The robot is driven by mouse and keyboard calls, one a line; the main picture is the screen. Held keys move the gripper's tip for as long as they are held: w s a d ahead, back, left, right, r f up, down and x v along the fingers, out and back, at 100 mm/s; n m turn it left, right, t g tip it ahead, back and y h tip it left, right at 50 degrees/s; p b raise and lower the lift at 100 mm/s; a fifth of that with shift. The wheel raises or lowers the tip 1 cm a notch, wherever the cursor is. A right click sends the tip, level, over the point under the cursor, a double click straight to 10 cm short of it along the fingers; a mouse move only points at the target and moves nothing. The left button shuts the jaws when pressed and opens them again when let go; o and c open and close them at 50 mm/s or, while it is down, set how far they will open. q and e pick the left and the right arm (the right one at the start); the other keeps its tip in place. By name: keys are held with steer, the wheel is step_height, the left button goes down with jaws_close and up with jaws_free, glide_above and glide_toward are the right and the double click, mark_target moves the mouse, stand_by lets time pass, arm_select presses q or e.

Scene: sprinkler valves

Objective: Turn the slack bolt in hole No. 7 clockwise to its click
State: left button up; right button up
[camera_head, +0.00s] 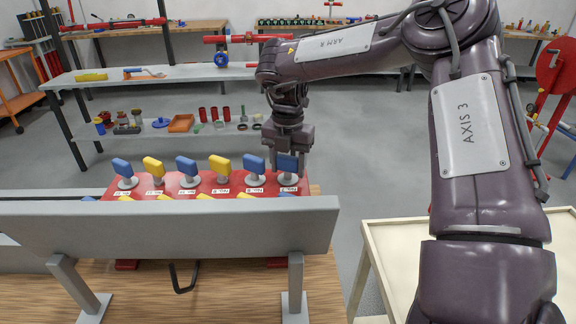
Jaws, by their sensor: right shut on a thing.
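A red plate (230,184) carries a back row of bolts with upright blue and yellow flat heads on grey round bases, with small white labels in front. The rightmost blue-headed bolt (287,178) stands behind a label that seems to read No. 7, though the print is very small. My right gripper (288,160) reaches down from above and is shut on this bolt's blue head, hiding part of it. A front row of yellow and blue heads (205,196) is mostly hidden behind a grey bar. My left gripper is out of view.
The grey bar (170,230) on legs stands across the front of the wooden table (225,290). A blue head (254,163) stands close left of my right gripper. A cream cart (385,240) is at right. Shelves (165,75) with parts stand behind, beyond clear floor.

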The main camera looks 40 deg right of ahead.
steer(key=shift+f, duration=0.1)
steer(key=shift+f+m+b, duration=0.1)
steer(key=shift+m+b, duration=0.25)
steer(key=shift+m, duration=0.25)
steer(key=o, duration=0.7)
steer(key=shift+m, duration=0.3)
steer(key=shift+c, duration=0.2)
steer(key=o, duration=0.4)
steer(key=shift+r, duration=0.2)
step_height(320, 180, up, 9)
steer(key=p, duration=0.8)
steer(key=shift+r, duration=0.1)
